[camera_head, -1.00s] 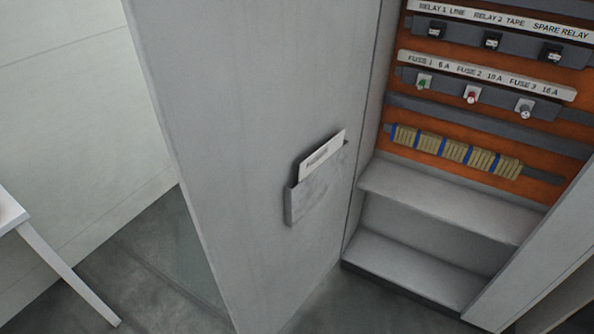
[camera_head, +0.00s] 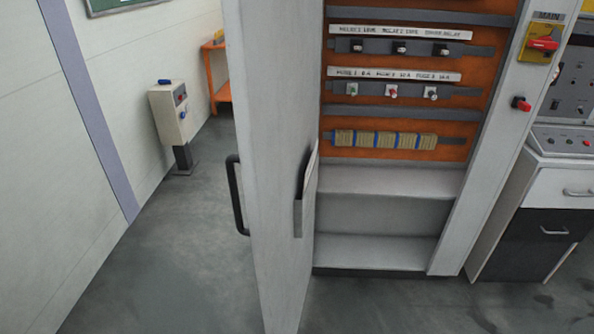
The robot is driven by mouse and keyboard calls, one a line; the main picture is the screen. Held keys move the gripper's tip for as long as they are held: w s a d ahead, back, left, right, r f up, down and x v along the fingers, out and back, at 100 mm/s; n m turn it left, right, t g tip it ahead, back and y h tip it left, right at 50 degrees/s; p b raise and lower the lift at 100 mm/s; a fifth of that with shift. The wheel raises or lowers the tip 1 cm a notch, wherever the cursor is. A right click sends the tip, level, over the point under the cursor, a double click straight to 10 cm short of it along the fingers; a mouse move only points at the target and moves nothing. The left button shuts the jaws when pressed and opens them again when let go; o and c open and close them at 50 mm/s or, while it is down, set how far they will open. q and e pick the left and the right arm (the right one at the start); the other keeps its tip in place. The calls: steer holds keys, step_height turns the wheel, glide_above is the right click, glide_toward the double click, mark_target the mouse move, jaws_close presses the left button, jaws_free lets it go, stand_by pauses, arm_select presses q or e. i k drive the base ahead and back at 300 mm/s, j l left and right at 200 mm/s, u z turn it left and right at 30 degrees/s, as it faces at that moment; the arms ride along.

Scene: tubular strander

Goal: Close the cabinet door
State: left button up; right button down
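The cabinet door (camera_head: 272,130) stands wide open, swung out toward me from the left side of the cabinet, and I see it nearly edge-on. A black bar handle (camera_head: 236,195) is on its outer face, at the left. A document pocket (camera_head: 299,217) with a paper in it is on the inner face. The open cabinet (camera_head: 385,256) shows an orange back panel with relays, fuses and a terminal strip, above grey shelves. Neither of my grippers shows in the head view.
A control box on a post (camera_head: 172,115) and an orange stand (camera_head: 216,75) are at the back left. A control desk with drawers (camera_head: 550,195) stands right of the cabinet. A red and yellow main switch (camera_head: 542,43) is on the cabinet's right frame. Floor left of the door is clear.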

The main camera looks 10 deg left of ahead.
mark_target(273, 47)
steer(key=i+j+z, duration=0.2)
steer(key=j, duration=0.3)
steer(key=i+j+z, duration=0.25)
steer(key=j, duration=0.3)
steer(key=j+z, duration=0.2)
steer(key=j, duration=0.35)
steer(key=j+z, duration=0.2)
steer(key=j, duration=0.35)
steer(key=i, duration=0.05)
